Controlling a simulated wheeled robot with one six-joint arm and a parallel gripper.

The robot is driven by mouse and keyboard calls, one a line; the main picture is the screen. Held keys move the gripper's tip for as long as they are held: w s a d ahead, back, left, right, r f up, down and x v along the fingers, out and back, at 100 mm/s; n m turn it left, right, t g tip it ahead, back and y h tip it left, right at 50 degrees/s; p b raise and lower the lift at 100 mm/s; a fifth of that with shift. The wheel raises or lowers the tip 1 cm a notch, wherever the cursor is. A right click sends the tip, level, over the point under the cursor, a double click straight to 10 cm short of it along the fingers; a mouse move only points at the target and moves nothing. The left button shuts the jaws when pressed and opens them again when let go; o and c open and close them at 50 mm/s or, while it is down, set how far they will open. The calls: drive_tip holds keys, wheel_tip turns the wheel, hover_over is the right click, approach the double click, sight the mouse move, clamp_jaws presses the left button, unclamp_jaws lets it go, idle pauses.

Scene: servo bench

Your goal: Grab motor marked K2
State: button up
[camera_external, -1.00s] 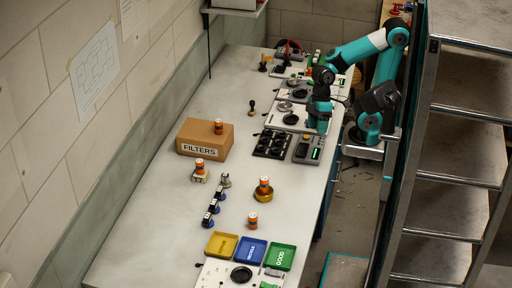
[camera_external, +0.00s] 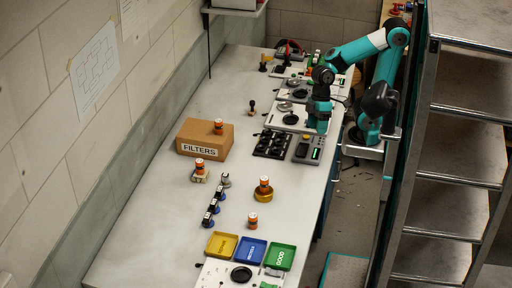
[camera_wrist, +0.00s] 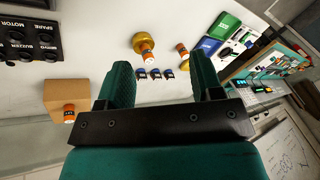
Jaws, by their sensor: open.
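Several orange motors with white-and-dark bands stand on the bench in the external view. One motor (camera_external: 218,126) is on the FILTERS box (camera_external: 190,150), one (camera_external: 199,166) on a small pale stand, one (camera_external: 264,184) on a round yellow holder (camera_external: 263,196), and one (camera_external: 252,221) directly on the bench. Their markings are too small to read, so I cannot tell which is K2. My gripper (camera_external: 318,123) is over the right edge of the bench, away from all of them. In the wrist view, my gripper (camera_wrist: 161,75) is open and empty; a motor (camera_wrist: 69,113) shows to its left.
Yellow (camera_external: 221,245), blue (camera_external: 251,251) and green (camera_external: 280,257) trays lie at the near end. Control panels (camera_external: 272,143) line the right side.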

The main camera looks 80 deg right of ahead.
idle(0.4)
drive_tip(key=m+h+b, duration=0.4)
drive_tip(key=m, duration=1.9)
hover_over(226, 174)
wheel_tip(226, 174, down, 7)
drive_tip(key=f, duration=0.7)
drive_tip(key=f+p, duration=0.1)
drive_tip(key=f, duration=0.3)
drive_tip(key=shift+w+d+f, duration=0.2)
drive_tip(key=shift+w+f, duration=0.1)
drive_tip(key=shift+w, duration=0.1)
drive_tip(key=shift+s+a+f+p, duration=0.15)
drive_tip(key=shift+f+p, duration=0.2)
drive_tip(key=shift+f, duration=1.05)
drive_tip(key=shift+s+a+f+p, duration=0.15)
drive_tip(key=shift+f+p, duration=0.15)
drive_tip(key=shift+f, duration=1.05)
drive_tip(key=shift+c, duration=0.5)
drive_tip(key=c, duration=1)
